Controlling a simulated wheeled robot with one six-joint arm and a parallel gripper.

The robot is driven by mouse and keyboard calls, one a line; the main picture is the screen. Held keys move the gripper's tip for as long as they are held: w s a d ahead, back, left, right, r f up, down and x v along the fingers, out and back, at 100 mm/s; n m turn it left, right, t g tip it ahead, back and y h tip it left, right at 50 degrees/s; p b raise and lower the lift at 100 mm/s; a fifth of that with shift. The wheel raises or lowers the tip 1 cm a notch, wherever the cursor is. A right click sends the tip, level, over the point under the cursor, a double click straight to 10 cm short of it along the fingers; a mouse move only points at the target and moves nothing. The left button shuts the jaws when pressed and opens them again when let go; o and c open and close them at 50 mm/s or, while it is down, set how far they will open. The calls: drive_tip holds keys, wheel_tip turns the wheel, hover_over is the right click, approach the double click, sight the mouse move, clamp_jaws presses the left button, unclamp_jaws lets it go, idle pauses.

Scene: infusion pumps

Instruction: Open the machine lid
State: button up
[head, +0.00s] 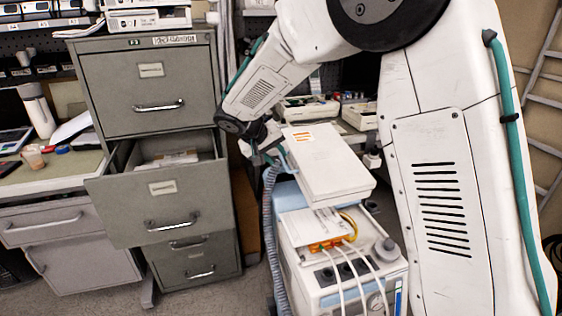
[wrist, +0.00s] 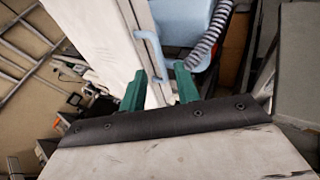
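The machine (head: 345,272) is white and light blue and stands right of the filing cabinet in the head view. Its thick white lid (head: 325,165) sits at the upper back, with an orange label on top. I cannot tell how far it is raised. A light blue handle (wrist: 150,52) runs along the lid's edge in the wrist view. My gripper (head: 262,150) is at the lid's left side, partly hidden by my arm. In the wrist view my gripper (wrist: 160,76) has its green fingers apart, with the handle's near end between the tips. Contact is unclear.
A grey filing cabinet (head: 145,90) stands left, its middle drawer (head: 160,205) pulled out. A ridged grey hose (head: 271,235) hangs down the machine's left side. White cables (head: 352,268) run from orange connectors (head: 330,244) over the front. A ladder (head: 545,100) is at the right.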

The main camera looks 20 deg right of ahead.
sight(284, 163)
drive_tip(key=shift+x, duration=2.05)
clamp_jaws()
drive_tip(key=shift+d+r, duration=0.1)
